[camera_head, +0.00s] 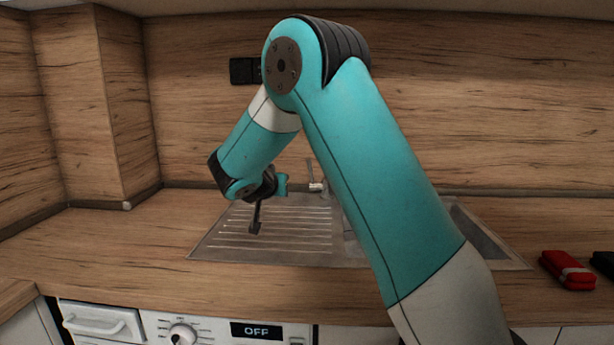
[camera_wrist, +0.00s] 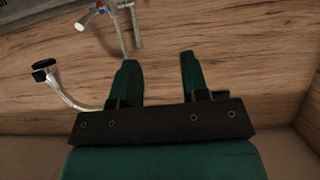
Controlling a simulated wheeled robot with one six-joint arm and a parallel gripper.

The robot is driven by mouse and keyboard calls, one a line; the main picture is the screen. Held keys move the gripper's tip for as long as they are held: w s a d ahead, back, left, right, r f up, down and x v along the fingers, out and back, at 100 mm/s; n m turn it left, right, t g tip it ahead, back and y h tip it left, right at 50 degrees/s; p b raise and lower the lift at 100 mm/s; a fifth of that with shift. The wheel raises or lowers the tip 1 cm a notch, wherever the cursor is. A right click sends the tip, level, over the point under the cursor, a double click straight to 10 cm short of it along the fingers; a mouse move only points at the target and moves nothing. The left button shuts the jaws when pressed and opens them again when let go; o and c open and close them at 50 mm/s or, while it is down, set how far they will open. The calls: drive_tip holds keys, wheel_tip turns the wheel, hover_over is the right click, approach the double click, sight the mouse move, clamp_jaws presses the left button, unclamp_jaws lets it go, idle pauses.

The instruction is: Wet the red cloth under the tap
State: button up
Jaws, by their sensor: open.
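The red cloth (camera_head: 567,270) lies folded on the counter at the far right of the head view, with a pale grey band across it. The tap (camera_head: 316,186) stands behind the sink, partly hidden by my arm. The sink basin (camera_head: 484,236) shows only in part, to the right of my arm. My gripper (camera_head: 254,228) hangs over the ribbed drainboard (camera_head: 290,222), far to the left of the cloth. In the wrist view my gripper (camera_wrist: 158,58) is open with nothing between its fingers. The cloth is not in that view.
A dark item (camera_head: 604,262) lies right of the cloth, cut by the frame edge. A black socket (camera_head: 243,71) is on the back wall. An appliance panel (camera_head: 200,330) reads OFF below the counter. The wrist view shows chrome fittings (camera_wrist: 132,27) and a curved chrome pipe (camera_wrist: 68,92). The left counter is clear.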

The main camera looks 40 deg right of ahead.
sight(308, 163)
drive_tip(key=w+d+h+p, duration=0.1)
drive_tip(key=w+d, duration=0.2)
drive_tip(key=d, duration=0.4)
drive_tip(key=w+d+m+h+p, duration=0.1)
drive_tip(key=w+d+h, duration=0.1)
drive_tip(key=d, duration=0.6)
drive_tip(key=w+d+m+h+p, duration=0.1)
drive_tip(key=w+d, duration=0.3)
drive_tip(key=d, duration=0.4)
drive_tip(key=shift+w+h, duration=0.3)
drive_tip(key=shift+h, duration=0.4)
drive_tip(key=shift+r, duration=0.1)
clamp_jaws()
